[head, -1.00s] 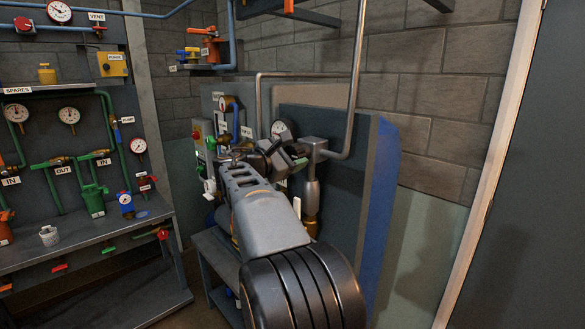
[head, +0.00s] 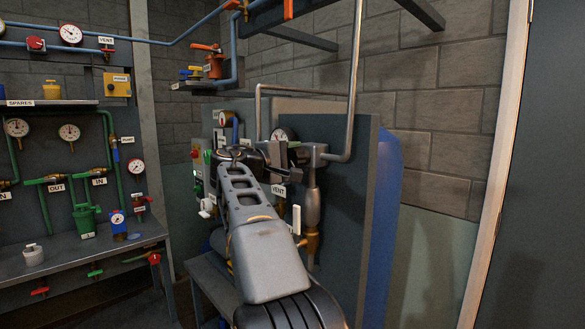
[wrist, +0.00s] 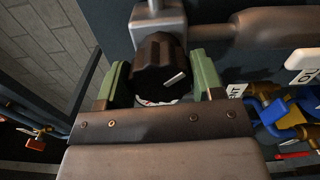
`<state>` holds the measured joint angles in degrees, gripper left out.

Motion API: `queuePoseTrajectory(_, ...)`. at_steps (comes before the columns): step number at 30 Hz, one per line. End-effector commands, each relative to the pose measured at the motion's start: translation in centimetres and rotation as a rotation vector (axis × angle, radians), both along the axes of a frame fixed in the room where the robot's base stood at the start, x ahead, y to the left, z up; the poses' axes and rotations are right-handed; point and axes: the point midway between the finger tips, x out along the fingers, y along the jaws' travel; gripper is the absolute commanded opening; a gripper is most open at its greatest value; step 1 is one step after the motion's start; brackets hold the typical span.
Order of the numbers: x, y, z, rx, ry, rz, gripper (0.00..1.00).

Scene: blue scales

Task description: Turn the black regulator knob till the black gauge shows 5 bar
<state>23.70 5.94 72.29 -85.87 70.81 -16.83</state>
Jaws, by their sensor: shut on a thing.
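The black regulator knob (wrist: 160,66) is ribbed, with a white pointer mark on its face, and sits below a grey metal body in the wrist view. My gripper (wrist: 158,78) has one green finger on each side of the knob and is shut on it. In the head view my gripper (head: 284,155) is at the panel, and its wrist and fingers hide the knob. A dark-rimmed gauge with a white face (head: 284,134) shows just above my gripper, partly covered; its reading is too small to tell. A sliver of white dial (wrist: 155,101) shows under the knob in the wrist view.
A grey pipe (head: 355,80) comes down to the fitting right of my gripper. A bench with green pipework and gauges (head: 85,245) stands at left. Blue-handled valves (wrist: 278,110) lie right in the wrist view.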

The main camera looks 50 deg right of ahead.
Motion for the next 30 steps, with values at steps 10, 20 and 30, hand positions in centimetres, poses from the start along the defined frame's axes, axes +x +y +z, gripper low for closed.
queuePoseTrajectory(10, 0.02, -0.02, -0.23, -0.008, -0.146, -0.001, 0.37)
queuePoseTrajectory(20, 0.03, -0.02, -0.15, -0.011, -0.181, -0.001, 0.37)
queuePoseTrajectory(30, 0.02, -0.02, -0.14, -0.011, -0.180, -0.001, 0.65)
